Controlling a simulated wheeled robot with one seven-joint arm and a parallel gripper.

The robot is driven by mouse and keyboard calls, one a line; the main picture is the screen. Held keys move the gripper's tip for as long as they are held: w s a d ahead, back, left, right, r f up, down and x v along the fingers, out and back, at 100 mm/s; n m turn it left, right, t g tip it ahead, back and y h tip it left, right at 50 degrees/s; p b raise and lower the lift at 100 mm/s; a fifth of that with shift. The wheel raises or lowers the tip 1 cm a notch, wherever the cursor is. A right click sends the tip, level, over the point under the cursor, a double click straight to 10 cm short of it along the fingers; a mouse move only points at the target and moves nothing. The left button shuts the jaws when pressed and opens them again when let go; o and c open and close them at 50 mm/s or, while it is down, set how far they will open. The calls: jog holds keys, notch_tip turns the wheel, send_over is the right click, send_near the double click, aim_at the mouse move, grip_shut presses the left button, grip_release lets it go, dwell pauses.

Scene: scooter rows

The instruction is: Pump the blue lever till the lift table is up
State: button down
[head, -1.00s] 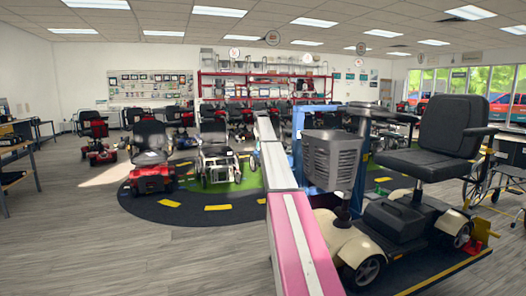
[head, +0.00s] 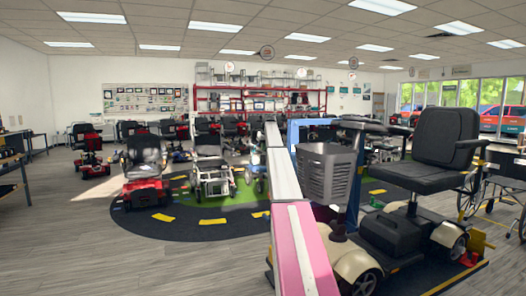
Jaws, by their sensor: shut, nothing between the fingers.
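A grey and cream mobility scooter (head: 400,215) with a black seat and a grey front basket stands on the right. Under it is a low dark platform with a yellow edge (head: 455,278), which looks like the lift table. It appears close to the floor. A blue frame (head: 300,128) shows behind the basket, with a blue upright below it; I cannot tell whether either is the lever. A pink and white beam, seemingly my arm, runs up the middle and hides part of the scene. My gripper's fingers do not show.
Red scooters (head: 143,170) and a white-framed wheelchair (head: 210,165) stand on a dark mat with yellow marks (head: 212,221). A wheelchair (head: 500,190) stands at the right edge. Red shelving (head: 260,97) is at the back. Grey floor is clear at front left.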

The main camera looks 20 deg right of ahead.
aim_at(259, 167)
jog(key=x, duration=1.1)
jog(key=shift+s+a+f, duration=0.25)
jog(key=shift+s+f, duration=0.05)
jog(key=shift+f, duration=0.05)
